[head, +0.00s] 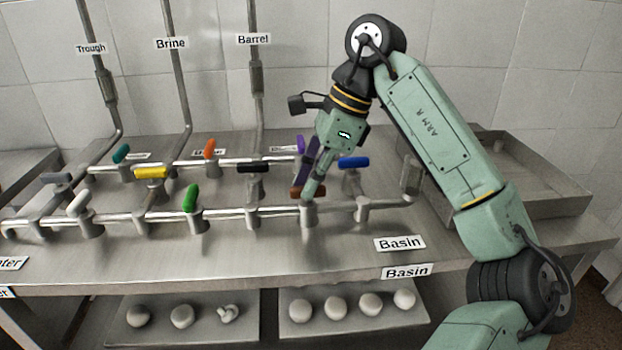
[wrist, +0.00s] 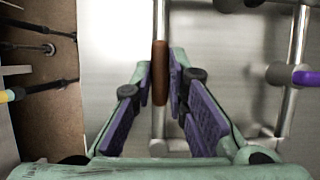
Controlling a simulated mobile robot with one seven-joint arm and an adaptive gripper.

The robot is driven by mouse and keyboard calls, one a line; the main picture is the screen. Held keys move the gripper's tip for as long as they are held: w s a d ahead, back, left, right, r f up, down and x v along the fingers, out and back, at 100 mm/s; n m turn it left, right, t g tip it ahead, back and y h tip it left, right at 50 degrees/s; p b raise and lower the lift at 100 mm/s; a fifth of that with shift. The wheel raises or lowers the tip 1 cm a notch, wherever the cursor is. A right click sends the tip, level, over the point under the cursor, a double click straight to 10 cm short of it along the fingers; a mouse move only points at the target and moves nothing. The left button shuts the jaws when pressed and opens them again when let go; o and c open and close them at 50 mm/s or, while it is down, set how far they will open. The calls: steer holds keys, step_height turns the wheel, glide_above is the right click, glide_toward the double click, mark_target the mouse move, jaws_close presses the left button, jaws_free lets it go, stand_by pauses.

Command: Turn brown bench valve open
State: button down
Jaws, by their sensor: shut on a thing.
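The brown valve handle (head: 296,193) sits on the front pipe of the bench, above a round metal valve body (head: 308,214). My gripper (head: 309,184) reaches down to it from above and partly hides it. In the wrist view the brown handle (wrist: 160,72) lies between the two fingertips of my gripper (wrist: 161,76), with the purple pads on either side. My gripper is shut on the handle. The handle looks roughly in line with the pipe (wrist: 158,122) beneath it.
Close by on the bench are a blue handle (head: 354,162), a purple handle (head: 301,145), a black handle (head: 252,168) and a green handle (head: 190,198). A purple handle (wrist: 306,77) also shows at right in the wrist view. The bench front near the Basin label (head: 400,243) is clear.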

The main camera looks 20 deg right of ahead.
steer(key=c, duration=1.6)
jaws_free()
steer(key=v, duration=1.2)
steer(key=shift+d, duration=0.1)
